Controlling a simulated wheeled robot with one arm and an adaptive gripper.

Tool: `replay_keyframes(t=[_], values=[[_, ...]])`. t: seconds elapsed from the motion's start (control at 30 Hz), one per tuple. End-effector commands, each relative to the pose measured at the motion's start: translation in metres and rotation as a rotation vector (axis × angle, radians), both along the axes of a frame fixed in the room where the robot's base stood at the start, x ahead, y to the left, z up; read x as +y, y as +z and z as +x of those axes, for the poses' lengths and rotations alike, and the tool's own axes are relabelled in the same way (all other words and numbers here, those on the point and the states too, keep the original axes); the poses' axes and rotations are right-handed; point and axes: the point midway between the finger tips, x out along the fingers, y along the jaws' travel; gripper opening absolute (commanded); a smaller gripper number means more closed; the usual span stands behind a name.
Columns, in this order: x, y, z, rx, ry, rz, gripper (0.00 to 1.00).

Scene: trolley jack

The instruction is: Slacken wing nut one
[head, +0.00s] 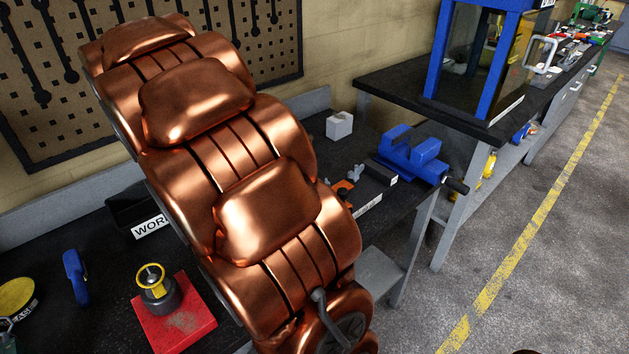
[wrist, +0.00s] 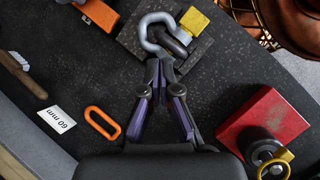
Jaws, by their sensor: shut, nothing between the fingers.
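No part is clearly readable as wing nut one. In the head view, a small grey winged piece (head: 355,173) stands by an orange part (head: 343,187) on the bench, and I cannot tell whether it is a wing nut. My gripper (wrist: 160,63) is shut and empty in the wrist view. Its fingertips are just below a grey shackle (wrist: 152,32) looped with a dark ring on a grey plate (wrist: 192,52); I cannot tell whether they touch. A yellow block (wrist: 194,20) sits beside the shackle. My copper arm hides the gripper in the head view.
A red block (head: 172,318) carries a grey cylinder with a yellow-rimmed top; the red block (wrist: 262,130) is right of my gripper in the wrist view. An orange loop (wrist: 102,123) and "60 mm" label (wrist: 58,119) lie left. A blue vise (head: 410,153) stands farther right.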

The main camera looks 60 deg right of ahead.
Motion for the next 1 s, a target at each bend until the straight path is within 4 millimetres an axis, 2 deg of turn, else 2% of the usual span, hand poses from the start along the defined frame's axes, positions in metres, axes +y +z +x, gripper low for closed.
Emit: replay_keyframes(t=[0.03,0.3,0.5,0.77,1.0], values=[[-0.015,-0.002,0.009,0.03,0.018,-0.008,0.0],[-0.086,-0.009,0.043,0.185,0.137,-0.03,0.0],[-0.125,-0.016,0.06,0.276,0.204,-0.029,0.0],[-0.144,-0.022,0.065,0.325,0.236,-0.023,0.0],[-0.155,-0.035,0.053,0.327,0.235,-0.022,0.0]])
